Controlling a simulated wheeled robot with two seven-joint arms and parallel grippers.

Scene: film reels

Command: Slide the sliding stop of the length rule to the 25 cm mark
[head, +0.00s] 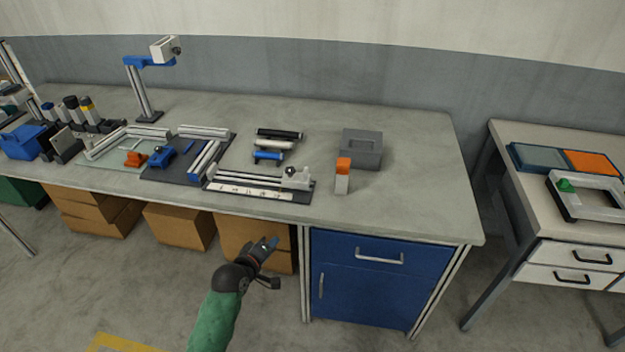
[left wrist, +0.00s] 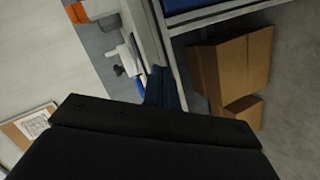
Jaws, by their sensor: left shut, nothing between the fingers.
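The length rule (head: 262,194) lies along the front edge of the grey workbench, with rails and a white marked strip. Its sliding stop (head: 296,178), a pale block, sits near the right end of the rule. The strip's figures are too small to read. My left gripper (head: 269,244) is shut and empty, in front of the bench and below its top, apart from the rule. In the left wrist view its dark fingers (left wrist: 161,86) show beside the bench edge. A pale block with a dark knob there (left wrist: 124,60) looks like the stop. My right gripper is not seen.
Behind the rule lie several rollers (head: 275,144). A grey box (head: 362,148) and an orange-topped block (head: 342,177) stand to the right. Blue and grey fixtures (head: 195,155) stand to the left. Cardboard boxes (head: 180,226) and a blue cabinet (head: 362,280) are under the bench.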

